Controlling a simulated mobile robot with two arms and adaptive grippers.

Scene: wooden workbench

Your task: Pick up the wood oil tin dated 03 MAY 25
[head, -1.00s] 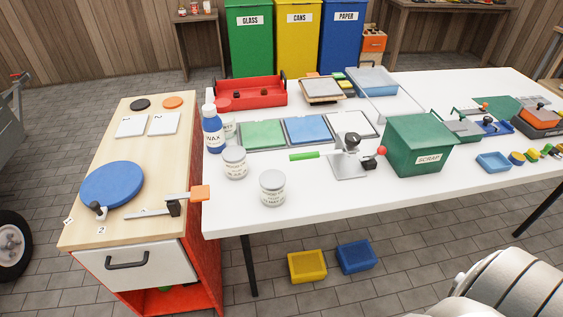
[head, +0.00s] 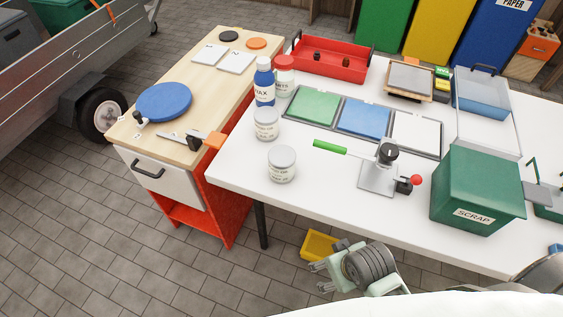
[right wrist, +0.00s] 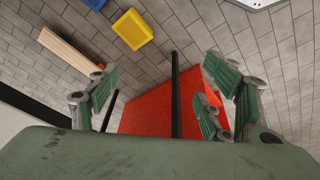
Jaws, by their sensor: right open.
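Two white tins with grey lids stand upright on the white table in the head view: a nearer tin (head: 281,165) near the front edge and a farther tin (head: 265,124) behind it. Both carry small print, but the dates are too small to read. A white container with a red lid (head: 284,80) stands behind them, partly hidden by a blue wax bottle (head: 265,87). My right gripper (head: 322,264) is open and empty, in front of and below the table edge. Its spread fingers also show in the right wrist view (right wrist: 164,78). My left gripper is not in view.
A tool with a green handle (head: 381,168) and a green scrap bin (head: 477,190) stand right of the tins. Colored mats (head: 363,119) lie behind. A wooden-topped red cabinet (head: 226,200) adjoins the left. A yellow bin (right wrist: 132,29) sits on the floor.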

